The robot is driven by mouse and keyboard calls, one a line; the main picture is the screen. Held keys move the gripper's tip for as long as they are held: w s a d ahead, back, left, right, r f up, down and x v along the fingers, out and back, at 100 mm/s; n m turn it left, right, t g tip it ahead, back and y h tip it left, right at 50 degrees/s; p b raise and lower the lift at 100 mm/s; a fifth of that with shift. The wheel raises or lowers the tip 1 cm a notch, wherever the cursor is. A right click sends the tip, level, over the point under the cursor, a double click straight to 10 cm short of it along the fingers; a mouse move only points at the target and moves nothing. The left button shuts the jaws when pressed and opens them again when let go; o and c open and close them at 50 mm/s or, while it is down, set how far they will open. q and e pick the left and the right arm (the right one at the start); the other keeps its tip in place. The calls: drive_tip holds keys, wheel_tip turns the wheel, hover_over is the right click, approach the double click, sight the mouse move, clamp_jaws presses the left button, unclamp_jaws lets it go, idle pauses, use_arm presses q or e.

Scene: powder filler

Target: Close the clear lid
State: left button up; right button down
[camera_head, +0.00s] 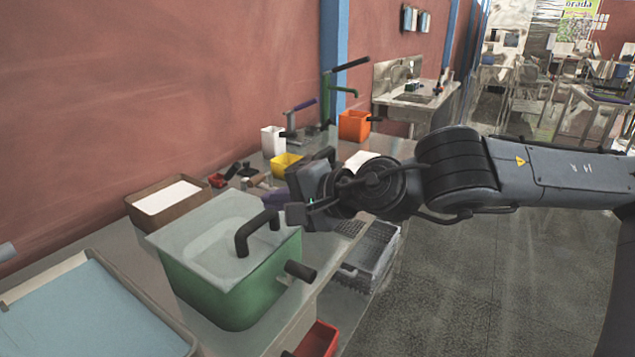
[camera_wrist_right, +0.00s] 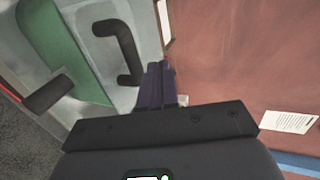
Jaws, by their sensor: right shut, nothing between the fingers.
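The green powder filler box (camera_head: 240,290) stands on the bench in the head view. Its pale clear lid (camera_head: 200,237) lies about flat over the top; I cannot tell whether it sits fully down. A black bent handle (camera_head: 243,238) rises from the lid, and a second black handle (camera_head: 300,271) sticks out of the box's side. My right gripper (camera_head: 277,200) is shut and empty, just behind the lid handle. In the right wrist view, the purple fingers (camera_wrist_right: 156,86) are close to the lid handle (camera_wrist_right: 128,52); contact is unclear.
A brown tray (camera_head: 140,215) is behind the box, and a blue-lined tray (camera_head: 165,330) at the left front. Yellow (camera_head: 285,165), white (camera_head: 272,140) and orange (camera_head: 354,125) containers stand farther back. A red bin (camera_head: 318,340) is below the bench's front edge.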

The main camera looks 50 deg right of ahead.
drive_tip(key=v, duration=0.8)
drive_tip(key=shift+s+p, duration=0.3)
drive_tip(key=shift+p, duration=0.05)
